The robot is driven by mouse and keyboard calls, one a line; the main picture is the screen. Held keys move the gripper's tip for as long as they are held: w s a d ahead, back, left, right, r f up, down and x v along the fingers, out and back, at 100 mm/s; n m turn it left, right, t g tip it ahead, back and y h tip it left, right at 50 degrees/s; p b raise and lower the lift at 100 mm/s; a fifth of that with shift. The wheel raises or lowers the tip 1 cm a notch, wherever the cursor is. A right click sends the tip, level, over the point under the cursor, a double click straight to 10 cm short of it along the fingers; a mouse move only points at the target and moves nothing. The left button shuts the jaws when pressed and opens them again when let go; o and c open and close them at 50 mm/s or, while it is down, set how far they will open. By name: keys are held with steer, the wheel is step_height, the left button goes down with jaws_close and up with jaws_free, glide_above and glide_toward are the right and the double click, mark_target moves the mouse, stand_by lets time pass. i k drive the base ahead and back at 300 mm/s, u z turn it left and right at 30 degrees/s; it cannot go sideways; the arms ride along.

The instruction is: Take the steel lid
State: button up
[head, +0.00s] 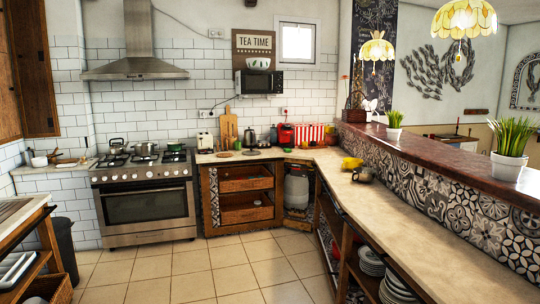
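I cannot single out a separate steel lid with certainty at this size. On the stove (145,205) at the back left stand a grey steel pot (117,147), a second steel pot (145,150) beside it and a small greenish pot (176,147) to the right. The left pot seems to have a lid with a knob on it, but its detail is too small to be sure. My gripper does not show in the head view.
A long counter (372,207) runs along the right, with a dark pot or kettle (362,176) and a yellow object (351,164) on it. Stacked plates (397,288) sit on the shelf below. The tiled floor (228,256) in the middle is clear.

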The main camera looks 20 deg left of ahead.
mark_target(251, 152)
steer(key=u, duration=0.2)
steer(key=i, duration=0.5)
steer(key=u, duration=0.75)
steer(key=i, duration=1.55)
steer(key=u, duration=0.7)
steer(key=i, duration=3.15)
steer(key=z, duration=0.35)
steer(key=i, duration=1.55)
steer(key=z, duration=1.4)
steer(key=i, duration=1.1)
steer(key=z, duration=1)
steer(key=i, duration=0.4)
steer(key=z, duration=0.2)
